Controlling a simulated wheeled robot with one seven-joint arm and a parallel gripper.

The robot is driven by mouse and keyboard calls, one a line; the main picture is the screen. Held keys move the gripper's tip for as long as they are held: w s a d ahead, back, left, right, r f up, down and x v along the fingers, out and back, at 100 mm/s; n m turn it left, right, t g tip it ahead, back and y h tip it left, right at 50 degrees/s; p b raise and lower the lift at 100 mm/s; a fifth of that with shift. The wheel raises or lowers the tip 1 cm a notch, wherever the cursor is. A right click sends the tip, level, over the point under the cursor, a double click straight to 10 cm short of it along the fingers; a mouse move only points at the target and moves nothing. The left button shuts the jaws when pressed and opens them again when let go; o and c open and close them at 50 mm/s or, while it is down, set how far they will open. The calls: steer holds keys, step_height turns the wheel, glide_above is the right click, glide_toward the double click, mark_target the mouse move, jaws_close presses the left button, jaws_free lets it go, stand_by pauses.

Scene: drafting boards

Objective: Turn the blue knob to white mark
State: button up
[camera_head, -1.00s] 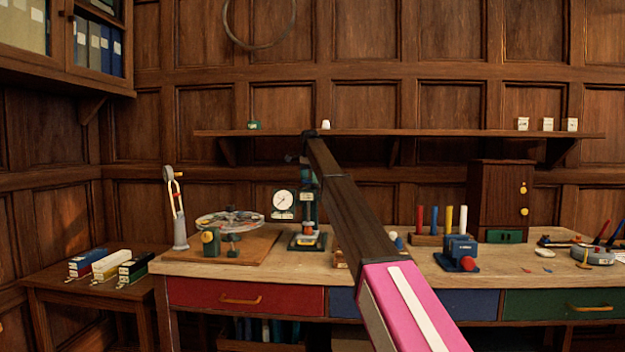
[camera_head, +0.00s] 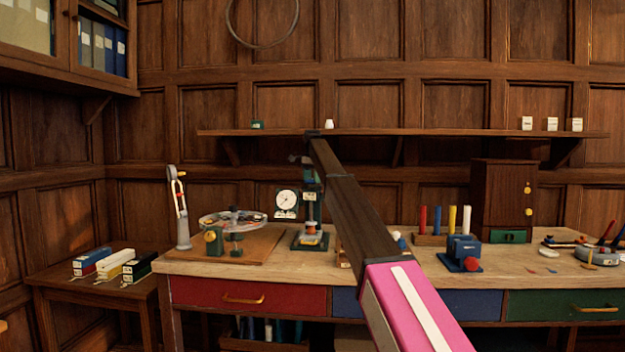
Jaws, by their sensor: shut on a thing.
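My arm rises from the lower right, pink then dark brown, to a bend in front of the wall shelf. A small blue and white rounded thing (camera_head: 402,242) peeks out at the arm's right side on the bench. I cannot tell whether it is the blue knob. No white mark can be made out. A blue block-shaped device (camera_head: 463,250) with a red knob (camera_head: 472,265) stands farther right.
A dial gauge stand (camera_head: 310,215) is left of my arm on the wooden bench (camera_head: 400,272). A wheel-like device (camera_head: 233,220) on a board is farther left.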

steer(key=n, duration=0.5)
steer(key=shift+w+a+n, duration=0.1)
steer(key=shift+a+n, duration=0.05)
steer(key=shift+n, duration=0.15)
stand_by(0.4)
steer(key=o, duration=0.9)
steer(key=shift+o, duration=0.2)
steer(key=shift+r, duration=0.1)
step_height(320, 180, up, 10)
steer(key=shift+r, duration=0.25)
